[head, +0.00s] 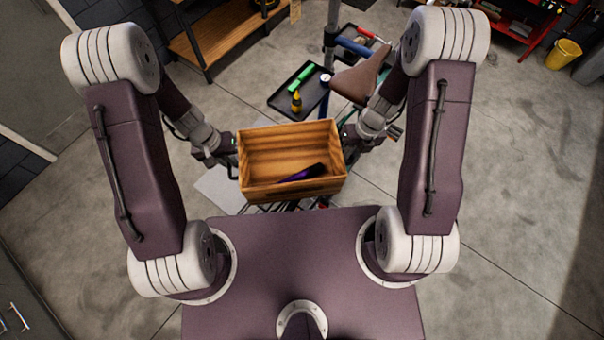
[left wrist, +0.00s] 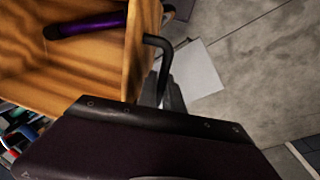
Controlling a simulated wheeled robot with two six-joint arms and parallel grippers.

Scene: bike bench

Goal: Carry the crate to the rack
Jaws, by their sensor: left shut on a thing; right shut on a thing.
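The wooden crate (head: 290,146) is held up in front of my body between my two arms, and it looks about level. A dark purple cylindrical thing (head: 303,173) lies inside it; it also shows in the left wrist view (left wrist: 92,25). My left gripper (head: 232,160) is shut at the crate's left end, where the left wrist view shows a black handle (left wrist: 160,45). My right gripper (head: 347,143) is shut at the crate's right end; its fingertips are partly hidden. The rack, perhaps the wooden-shelved unit (head: 228,40), stands at the back left.
A red cart (head: 520,25) and yellow bucket (head: 564,53) stand back right. Floor at both sides is clear.

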